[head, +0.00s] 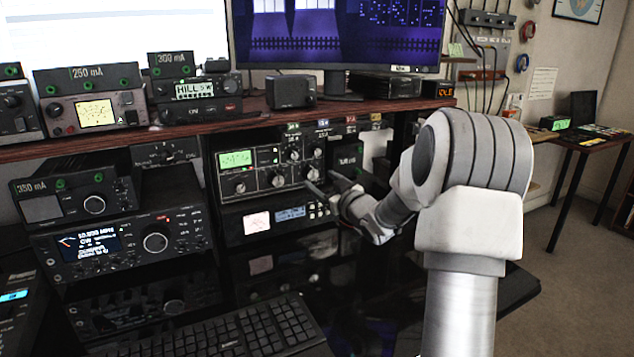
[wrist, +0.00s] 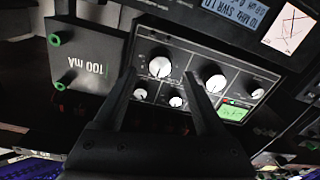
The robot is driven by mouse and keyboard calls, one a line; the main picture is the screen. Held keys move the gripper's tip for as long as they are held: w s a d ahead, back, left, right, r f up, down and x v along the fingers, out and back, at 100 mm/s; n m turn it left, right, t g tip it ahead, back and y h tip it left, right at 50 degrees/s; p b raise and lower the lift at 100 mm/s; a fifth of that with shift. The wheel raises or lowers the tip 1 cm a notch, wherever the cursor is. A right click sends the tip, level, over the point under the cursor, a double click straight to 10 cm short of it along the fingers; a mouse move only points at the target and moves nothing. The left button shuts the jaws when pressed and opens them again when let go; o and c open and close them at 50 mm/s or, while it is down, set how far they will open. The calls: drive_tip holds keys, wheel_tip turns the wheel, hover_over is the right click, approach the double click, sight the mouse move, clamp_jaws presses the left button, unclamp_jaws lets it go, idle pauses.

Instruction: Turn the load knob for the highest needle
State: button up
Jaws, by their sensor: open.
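The tuner (head: 262,180) is a dark front panel with a lit green meter (head: 235,158) at its left and several knobs. In the wrist view the panel appears upside down, with the green meter (wrist: 232,112) at the right; its needle is too small to read. My gripper (head: 320,180) is open in front of the panel's right end. In the wrist view my gripper (wrist: 159,74) has its fingertips on either side of a large white-faced knob (wrist: 160,67); I cannot tell whether they touch it. Labels are unreadable, so I cannot tell which knob is load.
A 100 mA tagged box (wrist: 88,62) is beside the panel in the wrist view. A wooden shelf (head: 130,139) runs above the tuner. A radio (head: 125,240) stands left, and a keyboard (head: 240,330) lies below. A unit with a pink meter (head: 257,223) sits under the tuner.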

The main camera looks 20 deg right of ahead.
sight(313, 175)
drive_tip(key=shift+w+a, duration=0.1)
drive_tip(key=shift+w, duration=1.45)
clamp_jaws()
